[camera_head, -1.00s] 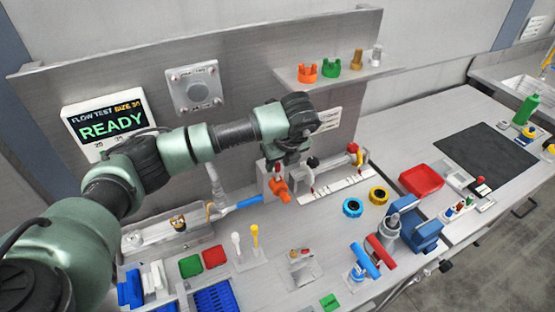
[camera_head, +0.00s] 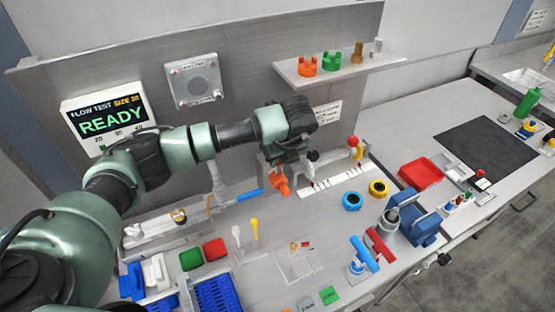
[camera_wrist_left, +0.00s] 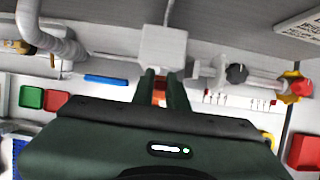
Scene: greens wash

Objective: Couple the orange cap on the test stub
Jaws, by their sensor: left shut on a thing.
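My left gripper (camera_head: 284,170) reaches down at the middle of the bench, in front of the back panel. It is shut on the orange cap (camera_head: 281,185), whose lower part shows below the fingers. In the left wrist view, a bit of orange cap (camera_wrist_left: 159,86) shows between the two dark fingers. A pale block (camera_wrist_left: 163,45) stands just beyond the fingertips in that view. I cannot make out the test stub; the gripper and arm hide that spot. I cannot tell whether the cap touches anything. My right gripper is not in view.
A display (camera_head: 104,114) reads READY. Orange (camera_head: 307,65) and green (camera_head: 330,62) crown-shaped fittings stand on the shelf (camera_head: 345,71). A red-knobbed valve (camera_head: 354,147) is right of the gripper.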

